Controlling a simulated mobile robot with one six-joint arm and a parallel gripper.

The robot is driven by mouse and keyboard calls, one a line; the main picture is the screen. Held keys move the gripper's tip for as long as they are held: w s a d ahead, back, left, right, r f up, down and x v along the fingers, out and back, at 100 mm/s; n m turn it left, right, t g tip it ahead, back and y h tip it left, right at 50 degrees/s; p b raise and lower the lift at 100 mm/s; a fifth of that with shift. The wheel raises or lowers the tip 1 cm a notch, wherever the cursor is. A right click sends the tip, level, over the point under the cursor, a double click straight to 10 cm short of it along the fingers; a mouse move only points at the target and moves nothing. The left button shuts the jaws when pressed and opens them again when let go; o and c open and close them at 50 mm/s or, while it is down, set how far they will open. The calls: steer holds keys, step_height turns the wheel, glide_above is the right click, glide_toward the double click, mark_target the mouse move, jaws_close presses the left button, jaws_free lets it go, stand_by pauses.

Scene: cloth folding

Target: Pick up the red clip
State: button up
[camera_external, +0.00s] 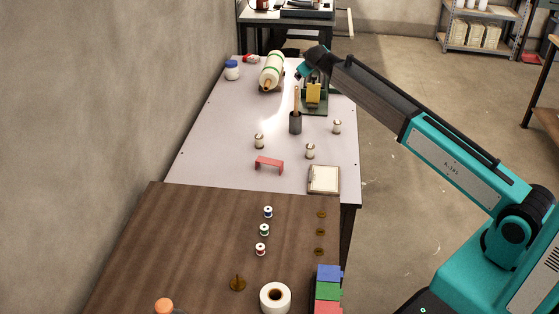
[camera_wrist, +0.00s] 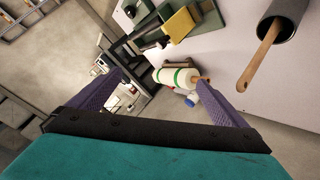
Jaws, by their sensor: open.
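A small red bracket-shaped piece (camera_external: 269,165), which looks like the red clip, stands on the pale table in the external view. It is near that table's front edge, left of a framed pale panel. It does not show in the wrist view. My gripper (camera_external: 304,72) is above the far part of the table, well behind the red piece, near a green and yellow device. In the wrist view the two purple fingers of my gripper (camera_wrist: 162,80) are wide apart with nothing between them.
A dark cup with a wooden stick (camera_external: 295,122) and several small pale spools stand between my gripper and the red piece. A green-banded roll (camera_external: 272,72) lies at the back. A wall borders the left. The brown table (camera_external: 190,230) in front holds thread spools, tape and coloured blocks.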

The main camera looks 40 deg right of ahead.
steer(key=s+a+f+m+g+y, duration=0.1)
steer(key=a+f+m, duration=0.1)
steer(key=a, duration=0.4)
steer(key=s+a+f+m+g+y, duration=0.1)
steer(key=a+f+m+y, duration=0.15)
steer(key=a, duration=0.25)
steer(key=m+g+y+p, duration=0.3)
steer(key=m+g+y, duration=0.1)
steer(key=m+g, duration=0.35)
glide_above(269, 161)
step_height(269, 161, down, 4)
steer(key=shift+s+d+f+t+h, duration=0.1)
steer(key=shift+d+t+h, duration=0.1)
steer(key=shift+t+h, duration=0.05)
steer(key=shift+f, duration=0.1)
steer(key=shift+f+p, duration=0.4)
steer(key=shift+f, duration=3.8)
steer(key=shift+f, duration=0.1)
steer(key=shift+a+f+p, duration=0.2)
steer(key=shift+f+p, duration=0.4)
steer(key=shift+f, duration=1.9)
